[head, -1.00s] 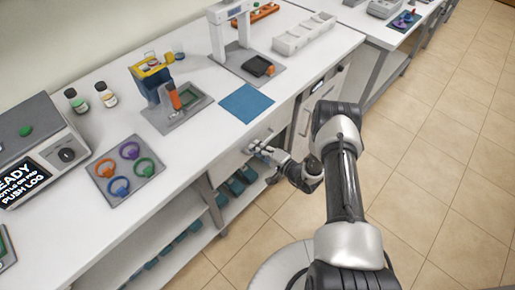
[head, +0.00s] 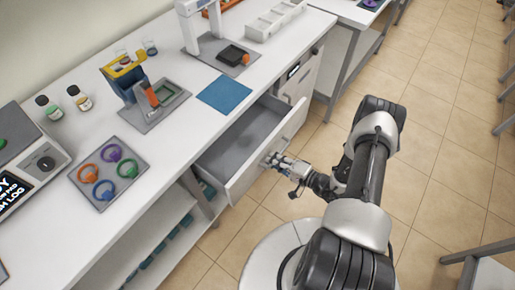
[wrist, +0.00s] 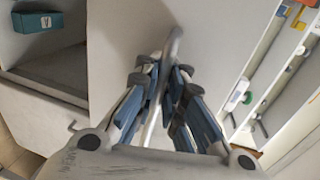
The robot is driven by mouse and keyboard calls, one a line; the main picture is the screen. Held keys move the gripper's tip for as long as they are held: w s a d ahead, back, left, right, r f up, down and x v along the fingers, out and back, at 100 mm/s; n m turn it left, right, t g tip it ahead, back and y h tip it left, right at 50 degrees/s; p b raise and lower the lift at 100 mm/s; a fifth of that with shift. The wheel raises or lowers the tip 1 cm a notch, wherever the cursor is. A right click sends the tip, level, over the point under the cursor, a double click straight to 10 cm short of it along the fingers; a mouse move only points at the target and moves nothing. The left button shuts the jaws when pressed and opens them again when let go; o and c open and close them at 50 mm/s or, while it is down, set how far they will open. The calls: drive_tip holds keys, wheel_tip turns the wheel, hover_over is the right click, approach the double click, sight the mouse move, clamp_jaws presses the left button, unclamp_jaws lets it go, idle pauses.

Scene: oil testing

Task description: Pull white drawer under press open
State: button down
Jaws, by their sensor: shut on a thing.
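The white drawer (head: 236,187) under the bench top is pulled well out, and its grey inside is empty where I can see it. My gripper (head: 272,161) is at the drawer's front face, shut on its handle. In the wrist view my gripper (wrist: 163,78) has its blue-padded fingers on both sides of the bar handle (wrist: 174,45), with the white front behind. The press, blue and yellow with an orange lever (head: 130,82), stands on the bench above and left of the drawer. The part of the handle between the fingers is partly hidden.
The bench top (head: 185,135) holds a blue mat (head: 224,94), a grey tray with coloured rings (head: 130,190), two bottles and a machine with a screen. An open shelf (head: 150,235) lies below left. Tiled floor (head: 440,150) is free at right; a table stands at lower right.

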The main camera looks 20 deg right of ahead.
drive_tip(key=f+v, duration=0.2)
drive_tip(key=v, duration=0.9)
drive_tip(key=shift+s+d, duration=0.15)
drive_tip(key=shift+d, duration=0.05)
drive_tip(key=c, duration=2)
unclamp_jaws()
drive_tip(key=v, duration=1.2)
drive_tip(key=shift+a+f, duration=0.1)
